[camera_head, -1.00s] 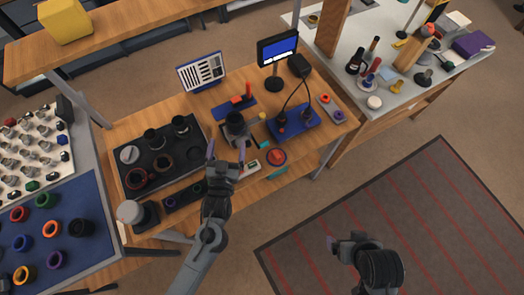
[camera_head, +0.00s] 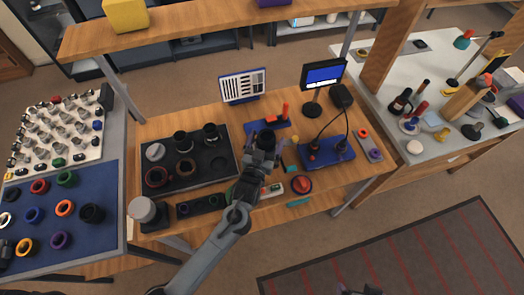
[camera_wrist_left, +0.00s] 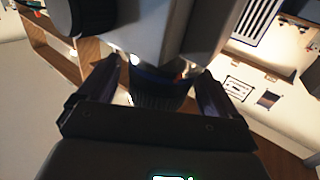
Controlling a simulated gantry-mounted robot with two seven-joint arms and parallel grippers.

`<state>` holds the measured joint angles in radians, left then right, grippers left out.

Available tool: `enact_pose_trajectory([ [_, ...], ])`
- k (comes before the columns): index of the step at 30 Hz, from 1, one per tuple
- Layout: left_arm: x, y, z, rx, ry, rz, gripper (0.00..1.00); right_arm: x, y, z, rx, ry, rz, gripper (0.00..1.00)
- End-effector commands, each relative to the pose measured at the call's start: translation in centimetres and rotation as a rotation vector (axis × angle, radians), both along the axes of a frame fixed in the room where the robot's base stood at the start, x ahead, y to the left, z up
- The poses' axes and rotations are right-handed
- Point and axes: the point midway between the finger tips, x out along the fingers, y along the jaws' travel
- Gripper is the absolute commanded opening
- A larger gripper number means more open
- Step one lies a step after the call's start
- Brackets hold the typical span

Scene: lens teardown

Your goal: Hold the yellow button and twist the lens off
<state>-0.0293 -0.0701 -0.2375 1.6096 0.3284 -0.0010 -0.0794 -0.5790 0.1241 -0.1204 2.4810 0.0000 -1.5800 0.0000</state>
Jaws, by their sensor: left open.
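The lens (camera_wrist_left: 160,98) is dark and ribbed, with a blue band where it meets a grey camera body (camera_wrist_left: 155,35) in the left wrist view. My left gripper (camera_wrist_left: 158,90) is open, with one finger on each side of the lens; I cannot tell whether they touch it. In the head view my left gripper (camera_head: 264,148) reaches over the bench and covers most of the camera, leaving a dark round part (camera_head: 266,135) showing. I cannot make out the yellow button. Only a bit of my right arm shows at the bottom edge of the head view; its fingers are not visible.
A black tray (camera_head: 218,181) with lens parts lies left of my left gripper. A blue fixture (camera_head: 341,150), a small monitor (camera_head: 323,76) and a red round part (camera_head: 302,184) are to the right. A chart (camera_head: 242,86) stands behind.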

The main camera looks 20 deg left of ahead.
Motion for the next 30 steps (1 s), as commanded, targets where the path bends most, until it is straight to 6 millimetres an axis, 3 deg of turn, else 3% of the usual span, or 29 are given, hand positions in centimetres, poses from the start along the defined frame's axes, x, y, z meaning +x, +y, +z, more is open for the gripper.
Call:
enact_pose_trajectory([
  [6, 1.9, 0.2, 0.0, 0.001, 0.0, 0.0, 0.93, 0.0, -0.1, -0.2, -0.001, 0.001, 0.001, 0.93],
  [18, 2.4, 0.3, 0.0, 0.0, 0.0, 0.0, 0.93, 0.0, 0.0, -0.2, 0.003, 0.001, -0.002, 0.93],
  [30, 2.3, 0.3, 0.0, 0.001, 0.0, 0.0, 0.33, -0.1, 0.2, -0.2, 0.008, 0.002, -0.006, 0.93],
])
